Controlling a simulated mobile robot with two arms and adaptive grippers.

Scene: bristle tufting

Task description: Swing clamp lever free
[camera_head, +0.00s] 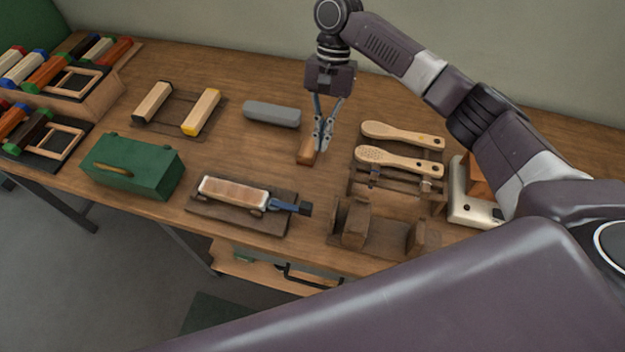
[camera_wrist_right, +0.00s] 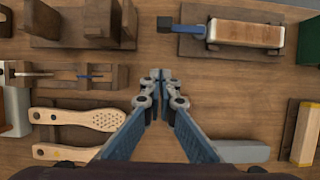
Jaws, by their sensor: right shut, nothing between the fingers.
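The clamp lever (camera_head: 288,206) is blue with a dark end knob (camera_head: 305,208). It sits at the right end of a dark wooden fixture (camera_head: 228,217) holding a pale brush block (camera_head: 233,191). In the right wrist view the lever (camera_wrist_right: 193,30) and its dark knob (camera_wrist_right: 165,24) show at the top, with the lever lying roughly in line with the block. My right gripper (camera_head: 323,145) is shut and empty, behind and apart from the lever, by a small brown wooden block (camera_head: 307,152). The wrist view shows its fingertips (camera_wrist_right: 160,76) together. My left gripper is out of view.
A green box (camera_head: 132,168) stands left of the fixture. A grey oblong (camera_head: 272,113) lies behind it. Two wooden brush paddles (camera_head: 402,134) lie on a rack at right. A dark wooden stand (camera_head: 375,235) is at front right.

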